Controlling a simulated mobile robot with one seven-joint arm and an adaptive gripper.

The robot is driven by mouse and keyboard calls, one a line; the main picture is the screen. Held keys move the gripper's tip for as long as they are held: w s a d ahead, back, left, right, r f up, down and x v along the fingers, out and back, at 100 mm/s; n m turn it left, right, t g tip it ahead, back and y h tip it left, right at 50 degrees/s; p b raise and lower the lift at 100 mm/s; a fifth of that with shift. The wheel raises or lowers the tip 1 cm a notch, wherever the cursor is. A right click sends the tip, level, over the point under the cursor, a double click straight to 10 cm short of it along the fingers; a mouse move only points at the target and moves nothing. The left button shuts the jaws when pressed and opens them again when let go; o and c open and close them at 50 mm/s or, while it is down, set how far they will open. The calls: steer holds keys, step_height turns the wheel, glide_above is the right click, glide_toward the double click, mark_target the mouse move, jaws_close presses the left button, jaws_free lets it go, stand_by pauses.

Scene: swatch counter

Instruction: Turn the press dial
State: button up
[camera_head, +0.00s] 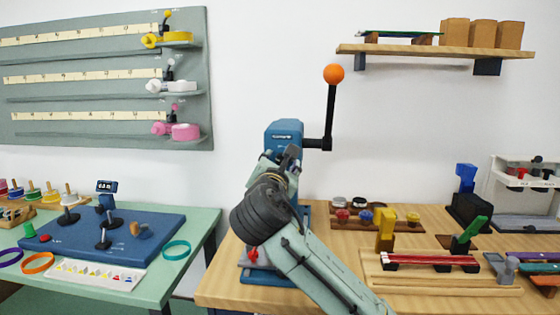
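The blue press (284,133) stands on the left part of the wooden bench, with a black lever ending in an orange ball on its right side. My gripper (285,162) is up against the front of the press in the picture, beyond my dark wrist. Its fingers are small and mostly hidden, so I cannot tell whether they are open or touch the press. No dial is clearly visible on the press face, as my gripper and wrist cover its middle. A small red part (252,254) shows low at the press base, left of my forearm.
The wooden bench (225,285) carries a rack of small pots (375,217) and a wooden fixture with a red bar (430,261) to the right. A green table (205,222) with a blue board stands left. A wall shelf (400,50) hangs upper right.

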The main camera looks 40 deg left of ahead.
steer(key=shift+w+a, duration=0.1)
steer(key=shift+w, duration=0.05)
steer(key=shift+c, duration=0.2)
jaws_close()
stand_by(0.3)
